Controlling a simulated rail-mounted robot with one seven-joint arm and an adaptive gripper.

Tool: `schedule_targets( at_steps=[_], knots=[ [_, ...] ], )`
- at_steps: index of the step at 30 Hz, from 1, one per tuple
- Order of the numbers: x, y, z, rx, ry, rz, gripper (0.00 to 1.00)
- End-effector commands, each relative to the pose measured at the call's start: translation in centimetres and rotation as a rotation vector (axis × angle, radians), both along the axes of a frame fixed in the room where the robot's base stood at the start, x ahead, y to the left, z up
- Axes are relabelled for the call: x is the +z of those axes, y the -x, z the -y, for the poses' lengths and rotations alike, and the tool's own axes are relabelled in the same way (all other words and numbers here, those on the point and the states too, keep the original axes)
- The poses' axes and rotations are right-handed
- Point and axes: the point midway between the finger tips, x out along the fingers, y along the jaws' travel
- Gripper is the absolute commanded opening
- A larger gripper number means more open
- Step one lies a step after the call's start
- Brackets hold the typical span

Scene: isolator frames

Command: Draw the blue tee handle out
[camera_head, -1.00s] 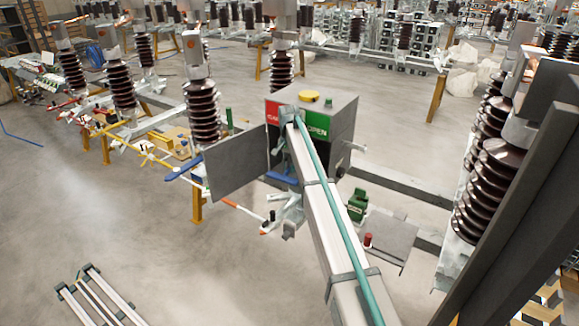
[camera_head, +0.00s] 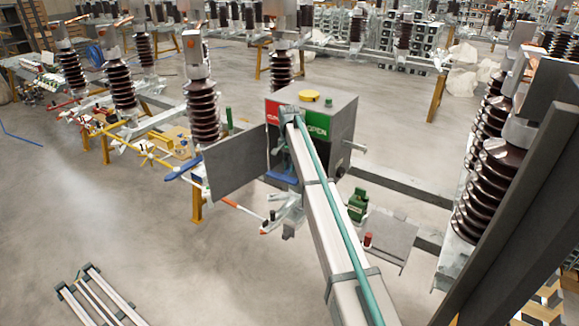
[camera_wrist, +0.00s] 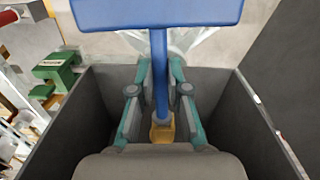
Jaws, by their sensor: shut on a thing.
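The blue tee handle (camera_wrist: 160,14) has its wide crossbar across the top of the wrist view. Its blue stem runs down between my fingers to a yellow fitting (camera_wrist: 163,130). My gripper (camera_wrist: 160,72) is shut on the stem, with one teal finger on each side of it. In the head view, the blue crossbar (camera_head: 282,178) shows low at the front of the grey cabinet (camera_head: 340,135), left of my arm. My fingers cannot be made out there.
A grey panel (camera_head: 234,165) stands out to the left of the cabinet. Dark grey walls (camera_wrist: 62,125) flank my gripper in the wrist view. A green device (camera_head: 357,205) stands right of my arm. Open floor (camera_head: 130,215) lies to the left.

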Motion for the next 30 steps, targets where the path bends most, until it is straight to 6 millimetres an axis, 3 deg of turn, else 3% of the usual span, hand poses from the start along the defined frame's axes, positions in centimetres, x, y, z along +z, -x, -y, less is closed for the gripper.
schedule_targets(
  at_steps=[17,30],
  knots=[
    [0.0,0.2,-0.1,0.000,0.000,0.000,0.00],
    [0.0,1.9,-1.1,0.002,-0.001,-0.003,0.00]
  ],
)
